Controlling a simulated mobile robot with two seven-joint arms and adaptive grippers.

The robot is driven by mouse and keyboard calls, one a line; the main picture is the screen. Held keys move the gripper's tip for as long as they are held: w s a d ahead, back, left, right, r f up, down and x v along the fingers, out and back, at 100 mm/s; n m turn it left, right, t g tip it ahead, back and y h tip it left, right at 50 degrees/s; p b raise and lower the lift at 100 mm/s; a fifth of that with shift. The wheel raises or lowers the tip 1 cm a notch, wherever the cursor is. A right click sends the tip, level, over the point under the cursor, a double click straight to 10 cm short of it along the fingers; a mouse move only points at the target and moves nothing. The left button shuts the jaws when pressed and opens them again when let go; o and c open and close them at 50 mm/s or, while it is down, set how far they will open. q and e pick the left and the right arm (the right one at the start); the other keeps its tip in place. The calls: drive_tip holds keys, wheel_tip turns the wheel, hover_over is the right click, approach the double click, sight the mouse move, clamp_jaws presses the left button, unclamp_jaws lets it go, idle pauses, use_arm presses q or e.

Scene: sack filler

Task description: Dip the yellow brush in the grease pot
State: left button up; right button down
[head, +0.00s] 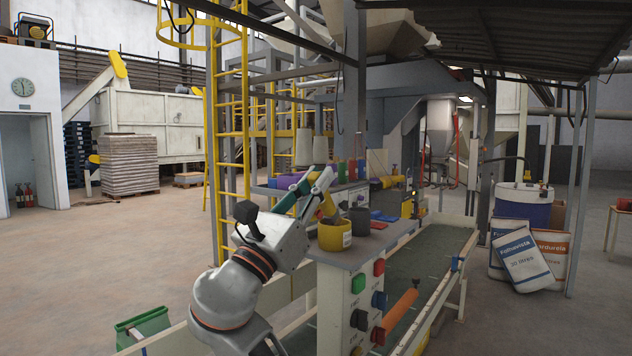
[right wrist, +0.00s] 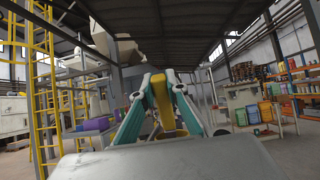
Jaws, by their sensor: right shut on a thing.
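The yellow brush (head: 327,207) is held in my right gripper (head: 316,182), which is shut on it. In the right wrist view the brush (right wrist: 162,103) shows between the teal and white fingers of the gripper (right wrist: 160,82). My left gripper is not in view.
A dark grey pot (head: 359,221) stands close to the right of the yellow pot on the grey bench top. A control panel (head: 357,284) with coloured knobs is on the bench front. Blue and red flat items (head: 384,216) lie further right. A conveyor (head: 437,255) runs alongside.

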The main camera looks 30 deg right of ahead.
drive_tip(key=shift+f, duration=0.2)
idle(1.5)
idle(0.3)
drive_tip(key=shift+r+p, duration=0.9)
drive_tip(key=shift+p, duration=0.05)
drive_tip(key=shift+r+p, duration=2.5)
drive_tip(key=shift+r, duration=0.25)
drive_tip(key=shift+a+f, duration=0.1)
